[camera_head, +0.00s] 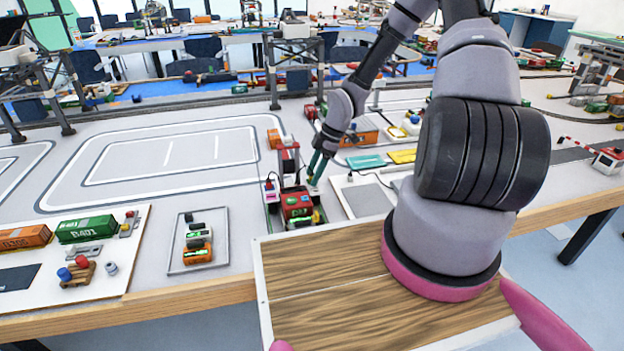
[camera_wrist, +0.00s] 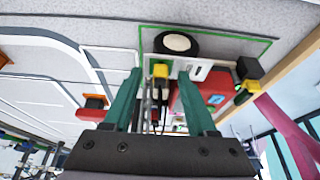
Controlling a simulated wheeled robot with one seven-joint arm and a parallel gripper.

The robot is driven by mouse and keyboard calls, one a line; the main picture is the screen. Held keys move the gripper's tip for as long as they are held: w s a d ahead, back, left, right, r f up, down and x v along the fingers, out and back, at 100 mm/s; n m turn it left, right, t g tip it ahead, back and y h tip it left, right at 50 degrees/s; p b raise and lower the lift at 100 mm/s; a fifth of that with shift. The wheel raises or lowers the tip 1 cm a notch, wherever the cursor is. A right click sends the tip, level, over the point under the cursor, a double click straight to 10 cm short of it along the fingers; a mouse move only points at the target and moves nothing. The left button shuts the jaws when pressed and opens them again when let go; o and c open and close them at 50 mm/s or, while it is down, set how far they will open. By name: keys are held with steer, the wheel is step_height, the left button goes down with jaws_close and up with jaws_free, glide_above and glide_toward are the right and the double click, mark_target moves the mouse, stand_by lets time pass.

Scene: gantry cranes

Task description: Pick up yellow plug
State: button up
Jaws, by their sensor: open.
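A small yellow plug (camera_wrist: 160,72) with dark cables below it shows between my gripper's fingers in the wrist view. My gripper (camera_wrist: 159,75) has two green fingers, open on either side of the plug with gaps visible. I cannot tell how far the fingertips are from it in depth. In the head view my gripper (camera_head: 314,182) reaches down beside a red box (camera_head: 297,205); I cannot make out the plug there. The red box also shows just right of the fingers in the wrist view (camera_wrist: 190,97).
A yellow and black piece (camera_head: 319,215) sits at the red box's front right. A round black part with a pale top (camera_wrist: 177,43) lies beyond the fingers. A small tray (camera_head: 221,262) and a green container (camera_head: 86,229) stand to the left. Marked table surface at left is clear.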

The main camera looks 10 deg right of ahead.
jaws_close()
steer(key=shift+r, duration=0.1)
